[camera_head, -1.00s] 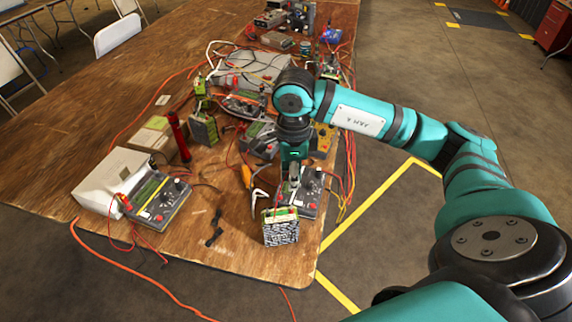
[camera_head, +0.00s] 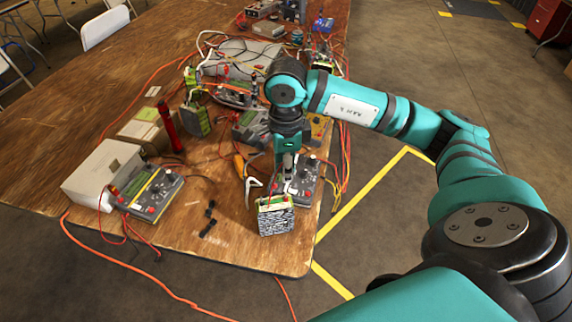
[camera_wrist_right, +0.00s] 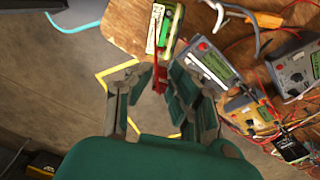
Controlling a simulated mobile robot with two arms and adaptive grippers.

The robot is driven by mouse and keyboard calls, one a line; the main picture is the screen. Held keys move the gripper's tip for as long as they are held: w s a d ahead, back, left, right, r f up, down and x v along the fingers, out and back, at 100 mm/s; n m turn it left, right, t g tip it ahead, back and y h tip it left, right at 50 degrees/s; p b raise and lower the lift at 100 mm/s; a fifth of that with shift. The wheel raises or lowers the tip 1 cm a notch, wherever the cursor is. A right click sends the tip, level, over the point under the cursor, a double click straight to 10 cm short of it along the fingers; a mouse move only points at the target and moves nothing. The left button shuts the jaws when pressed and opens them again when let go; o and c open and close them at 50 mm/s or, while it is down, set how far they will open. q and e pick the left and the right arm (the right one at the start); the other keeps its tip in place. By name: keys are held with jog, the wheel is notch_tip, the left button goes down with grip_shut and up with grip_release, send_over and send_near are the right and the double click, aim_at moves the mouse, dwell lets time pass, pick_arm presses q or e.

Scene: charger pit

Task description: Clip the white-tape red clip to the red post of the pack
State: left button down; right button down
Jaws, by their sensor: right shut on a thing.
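My right gripper (camera_head: 287,172) points down above the near end of the table. In the right wrist view the gripper (camera_wrist_right: 157,76) is shut on a red clip (camera_wrist_right: 160,82), which sticks out between the fingertips. I cannot make out white tape on it. The pack (camera_head: 276,218), a block with black-and-white patterned sides and a green top, stands near the table's front right corner, just in front of the gripper. In the right wrist view the pack (camera_wrist_right: 164,27) lies just beyond the clip, with no clear contact. Its red post is too small to tell. My left gripper is out of view.
A grey charger (camera_head: 296,184) stands beside the pack, with another charger (camera_head: 150,192) and a white box (camera_head: 103,174) to the left. A red cylinder (camera_head: 170,128), a green pack (camera_head: 195,119) and loose cables crowd behind.

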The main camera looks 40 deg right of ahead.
jog(key=shift+f+b, duration=2.35)
jog(key=shift+f, duration=0.4)
jog(key=shift+f+b, duration=0.2)
jog(key=shift+b, duration=0.45)
jog(key=c, duration=1.2)
grip_release()
jog(key=shift+o, duration=0.2)
jog(key=shift+o, duration=1)
jog(key=shift+r, duration=0.15)
